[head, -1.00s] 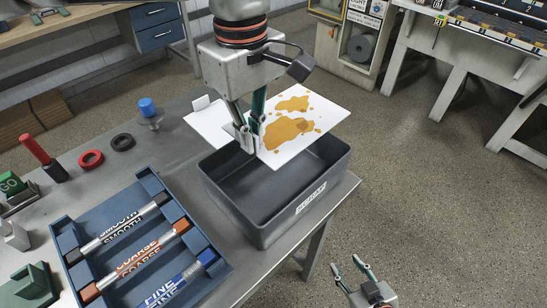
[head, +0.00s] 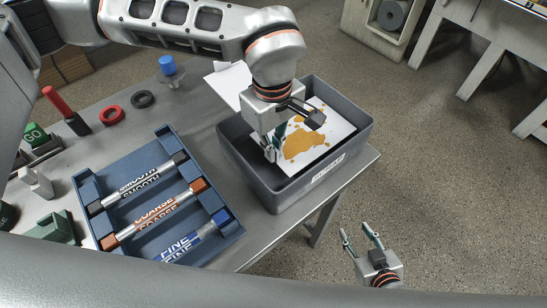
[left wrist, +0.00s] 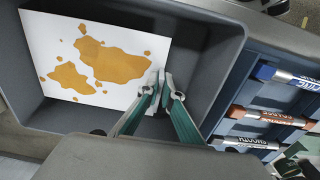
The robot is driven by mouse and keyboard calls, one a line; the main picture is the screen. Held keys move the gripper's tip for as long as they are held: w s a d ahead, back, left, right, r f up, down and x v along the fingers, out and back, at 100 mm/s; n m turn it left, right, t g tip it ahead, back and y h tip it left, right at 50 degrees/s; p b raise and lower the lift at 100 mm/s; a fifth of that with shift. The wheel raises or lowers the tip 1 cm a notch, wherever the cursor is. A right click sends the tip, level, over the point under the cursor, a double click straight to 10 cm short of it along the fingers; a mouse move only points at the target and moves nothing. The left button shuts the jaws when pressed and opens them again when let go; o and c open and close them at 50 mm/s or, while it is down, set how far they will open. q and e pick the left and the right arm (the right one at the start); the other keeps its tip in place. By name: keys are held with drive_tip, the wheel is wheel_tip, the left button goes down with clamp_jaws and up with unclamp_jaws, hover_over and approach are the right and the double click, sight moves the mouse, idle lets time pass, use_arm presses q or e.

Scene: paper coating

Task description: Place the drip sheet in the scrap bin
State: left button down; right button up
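The drip sheet (head: 304,146) is white with amber blotches and is inside the grey scrap bin (head: 352,146). In the left wrist view the sheet (left wrist: 110,38) lies across the inside of the bin, with one side near my fingertips. My left gripper (head: 271,148) reaches down into the bin at the sheet's left edge. In the left wrist view my left gripper's fingers (left wrist: 163,90) stand slightly apart around the sheet's edge. Whether a finger still touches it is hidden. My right gripper (head: 359,240) is open and empty, low beside the table.
A blue tray (head: 238,231) of labelled rollers stands left of the bin. Another white sheet (head: 224,82) lies behind the bin. Red and black rings (head: 143,99) and a blue-topped piece (head: 167,66) are further left. Open floor lies right of the table.

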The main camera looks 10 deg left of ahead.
use_arm(q)
wheel_tip(320, 180, down, 4)
drive_tip(key=shift+f, duration=0.2)
drive_tip(key=shift+f, duration=0.15)
drive_tip(key=c, duration=2.2)
unclamp_jaws()
drive_tip(key=shift+c, duration=0.2)
